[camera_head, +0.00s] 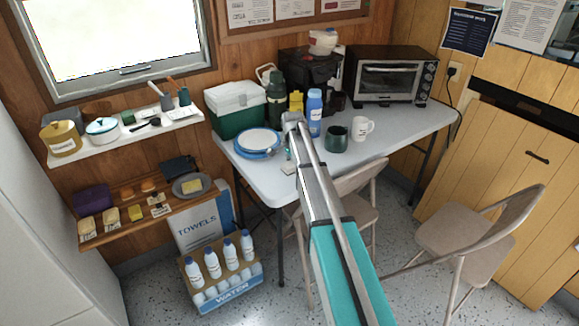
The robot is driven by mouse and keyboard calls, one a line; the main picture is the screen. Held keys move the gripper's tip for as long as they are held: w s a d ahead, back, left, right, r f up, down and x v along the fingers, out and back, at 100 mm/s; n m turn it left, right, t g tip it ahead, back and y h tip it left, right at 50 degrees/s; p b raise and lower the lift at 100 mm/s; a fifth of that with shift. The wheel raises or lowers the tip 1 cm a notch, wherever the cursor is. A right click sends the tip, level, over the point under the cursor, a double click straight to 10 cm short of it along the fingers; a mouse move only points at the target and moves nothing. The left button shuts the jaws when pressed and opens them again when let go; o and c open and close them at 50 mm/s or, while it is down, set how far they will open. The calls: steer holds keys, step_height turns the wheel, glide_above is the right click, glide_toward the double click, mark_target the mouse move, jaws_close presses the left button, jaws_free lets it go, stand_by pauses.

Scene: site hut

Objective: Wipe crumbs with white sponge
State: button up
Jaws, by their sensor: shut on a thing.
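My gripper (289,158) is low over the left part of the light folding table (270,187), just left of my arm. It is shut on a small pale block, which looks like the white sponge (288,169), at the tabletop. The fingers are small and partly hidden, and I cannot tell whether the sponge presses on the table. I cannot make out any crumbs at this size. A blue-rimmed white plate (258,141) lies to the left of my gripper.
A blue bottle (314,112), dark green mug (336,138) and white mug (363,128) stand right of my gripper. A green cooler (237,110), green flask (275,100) and toaster oven (390,75) line the back. Folding chairs (478,228) stand in front.

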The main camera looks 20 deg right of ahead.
mark_target(285, 166)
steer(key=shift+w+d, duration=0.1)
steer(key=shift+d, duration=0.15)
steer(key=shift+w+d, duration=0.3)
steer(key=shift+d, duration=0.5)
steer(key=shift+w+d, duration=0.25)
steer(key=shift+d, duration=0.5)
steer(key=shift+s+a, duration=0.1)
steer(key=shift+a, duration=0.05)
steer(key=shift+s+a, duration=0.25)
steer(key=shift+a, duration=0.55)
steer(key=shift+s+a, duration=0.2)
steer(key=shift+a, duration=0.55)
steer(key=shift+s+a+f, duration=0.1)
steer(key=shift+s+a, duration=0.2)
steer(key=shift+a, duration=0.55)
steer(key=shift+s+a, duration=0.3)
steer(key=shift+a, duration=0.5)
steer(key=shift+a, duration=0.1)
steer(key=shift+s+a, duration=0.25)
steer(key=shift+a, duration=0.5)
steer(key=shift+s+a, duration=0.25)
steer(key=shift+a, duration=0.5)
steer(key=shift+a, duration=0.1)
